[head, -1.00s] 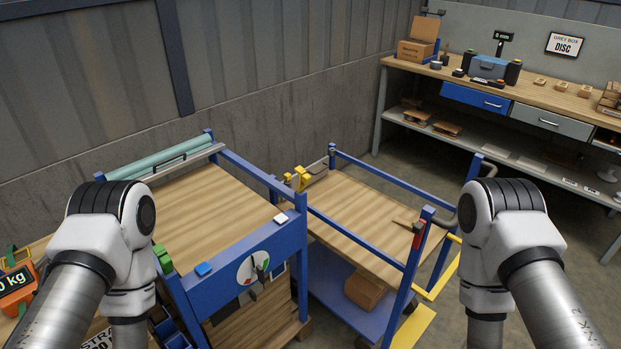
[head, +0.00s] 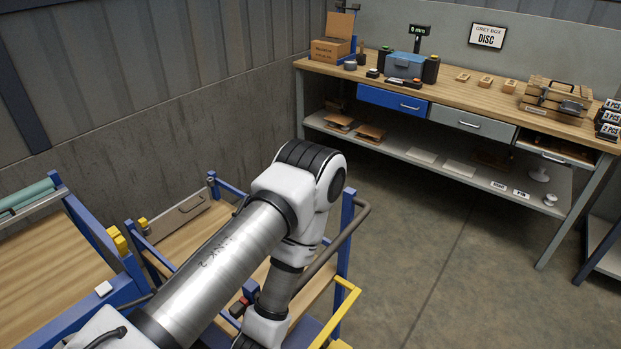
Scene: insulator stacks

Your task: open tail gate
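The blue-framed cart with a wood deck (head: 190,236) stands at the lower left of the head view. A grey panel with a handle (head: 182,214) stands upright along its far end; I cannot tell for sure that this is the tail gate. A yellow latch-like part (head: 143,225) sits by the panel's left end. Neither gripper shows.
A blue-framed table (head: 45,262) stands close to the cart's left. A bent grey handle (head: 335,250) and a yellow rail (head: 342,308) project on the cart's right. A workbench (head: 470,105) with drawers lines the back wall. Open floor (head: 440,280) lies to the right.

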